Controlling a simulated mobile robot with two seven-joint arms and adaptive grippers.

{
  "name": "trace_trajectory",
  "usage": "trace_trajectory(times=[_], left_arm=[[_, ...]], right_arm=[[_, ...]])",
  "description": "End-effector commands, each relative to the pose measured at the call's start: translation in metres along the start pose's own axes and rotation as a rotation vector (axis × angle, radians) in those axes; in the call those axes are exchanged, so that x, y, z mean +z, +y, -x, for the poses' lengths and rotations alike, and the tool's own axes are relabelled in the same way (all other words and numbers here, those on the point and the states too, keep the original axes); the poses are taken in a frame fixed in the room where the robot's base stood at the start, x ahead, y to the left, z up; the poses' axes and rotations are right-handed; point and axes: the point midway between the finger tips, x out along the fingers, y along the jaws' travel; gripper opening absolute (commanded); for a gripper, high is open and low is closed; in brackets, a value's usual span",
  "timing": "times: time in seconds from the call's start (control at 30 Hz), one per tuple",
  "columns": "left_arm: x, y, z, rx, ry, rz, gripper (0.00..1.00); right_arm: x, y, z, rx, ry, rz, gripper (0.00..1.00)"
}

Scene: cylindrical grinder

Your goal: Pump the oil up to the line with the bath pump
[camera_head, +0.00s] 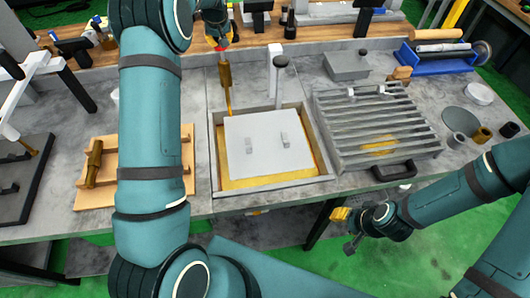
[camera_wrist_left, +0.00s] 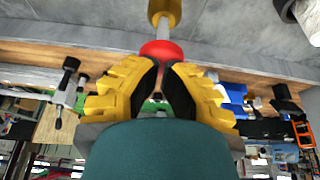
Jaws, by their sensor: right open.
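The oil bath (camera_head: 216,147) is an open grey tray in the bench with yellow oil (camera_head: 262,181) around a grey plate (camera_head: 265,145). The pump (camera_head: 226,88), a brass cylinder with a thin rod below, stands upright at the bath's back left corner. Its red knob (camera_head: 221,43) is on top and also shows in the left wrist view (camera_wrist_left: 162,50). My left gripper (camera_wrist_left: 162,75) is at the knob, its two black pads close together with their tips against or just before it. Their grip is unclear. My right gripper (camera_head: 347,232) is open and empty beyond the bench's front edge. The line is not discernible.
A slatted grey rack (camera_head: 370,125) with a black handle (camera_head: 394,171) lies right of the bath. A grey post (camera_head: 275,75) and a black-knobbed rod (camera_head: 281,80) stand behind the bath. A wooden board (camera_head: 95,197) lies left, beyond my left arm.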

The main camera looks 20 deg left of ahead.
Motion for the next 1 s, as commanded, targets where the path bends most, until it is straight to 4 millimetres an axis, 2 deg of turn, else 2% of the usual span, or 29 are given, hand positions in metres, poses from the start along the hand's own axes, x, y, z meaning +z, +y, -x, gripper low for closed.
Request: trace_trajectory(times=[0.8,1.0], left_arm=[[0.013,0.0,-0.028,-0.002,-0.008,0.0,0.0],[0.014,0.0,-0.028,-0.002,-0.008,-0.001,0.0]], right_arm=[[0.002,0.006,-0.015,0.0,0.0,0.0,0.47],[0.002,0.006,-0.015,0.0,0.0,0.0,0.47]])
